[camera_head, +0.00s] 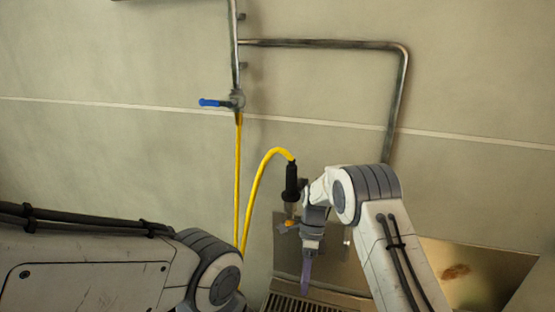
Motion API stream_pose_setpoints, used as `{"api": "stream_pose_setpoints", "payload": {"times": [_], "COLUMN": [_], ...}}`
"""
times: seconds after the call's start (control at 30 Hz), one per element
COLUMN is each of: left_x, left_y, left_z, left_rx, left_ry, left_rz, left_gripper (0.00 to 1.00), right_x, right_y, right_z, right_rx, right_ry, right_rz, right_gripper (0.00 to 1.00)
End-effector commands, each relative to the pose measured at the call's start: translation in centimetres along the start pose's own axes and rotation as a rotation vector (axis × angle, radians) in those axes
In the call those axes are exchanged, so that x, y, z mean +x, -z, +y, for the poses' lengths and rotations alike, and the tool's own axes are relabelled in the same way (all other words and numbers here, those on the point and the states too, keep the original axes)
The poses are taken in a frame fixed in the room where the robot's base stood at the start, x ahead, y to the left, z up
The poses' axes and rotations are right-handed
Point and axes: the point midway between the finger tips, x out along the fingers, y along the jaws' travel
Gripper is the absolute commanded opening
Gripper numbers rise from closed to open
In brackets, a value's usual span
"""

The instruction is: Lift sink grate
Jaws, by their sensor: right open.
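The sink grate (290,302) is a dark slatted panel at the bottom edge of the head view, right of centre. Only its far part shows; the rest is cut off by the frame. My right gripper (306,272) points down above the grate, its purplish fingers apart from the slats as far as I can tell. It is open and holds nothing that I can see. My left arm comes in from the lower left, and its gripper is out of the frame.
A metal backplate (345,268) stands behind the grate. A black spray nozzle (291,183) on a yellow hose (252,195) hangs close to my right wrist. A blue-handled valve (211,103) and a metal pipe (330,44) run along the wall. A brownish-stained metal surface (470,270) lies at right.

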Motion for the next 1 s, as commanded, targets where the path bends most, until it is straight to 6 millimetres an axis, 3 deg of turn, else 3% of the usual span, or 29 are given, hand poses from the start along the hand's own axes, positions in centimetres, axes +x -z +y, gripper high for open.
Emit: {"api": "stream_pose_setpoints", "payload": {"times": [0.1, 0.2, 0.33, 0.5, 0.7, 0.97, 1.0], "left_x": [0.0, 0.0, 0.0, 0.0, 0.0, 0.0, -1.2], "left_y": [0.0, 0.0, 0.0, 0.0, 0.0, 0.0, 0.0], "left_z": [0.0, 0.0, 0.0, 0.0, 0.0, 0.0, 0.1], "left_rx": [0.000, 0.000, 0.000, 0.000, 0.000, 0.000, 0.000], "left_ry": [0.000, 0.000, 0.000, 0.000, 0.000, 0.000, 0.000], "left_rz": [0.000, 0.000, 0.000, 0.000, 0.000, 0.000, -0.001], "left_gripper": [0.55, 0.55, 0.55, 0.55, 0.55, 0.55, 0.55], "right_x": [-2.9, -4.4, -5.4, -5.1, -3.3, -0.6, -1.6], "right_y": [-2.7, -4.5, -5.7, -5.5, -3.8, -1.1, -1.1], "right_z": [4.6, 9.2, 15.3, 23.0, 28.8, 33.2, 33.9], "right_rx": [-0.293, -0.583, -0.963, -1.451, -1.885, -2.294, -2.315], "right_ry": [0.068, 0.120, 0.175, 0.228, 0.254, 0.264, 0.262], "right_rz": [0.046, 0.097, 0.178, 0.300, 0.430, 0.580, 0.587], "right_gripper": [0.45, 0.45, 0.45, 0.45, 0.45, 0.45, 0.45]}}
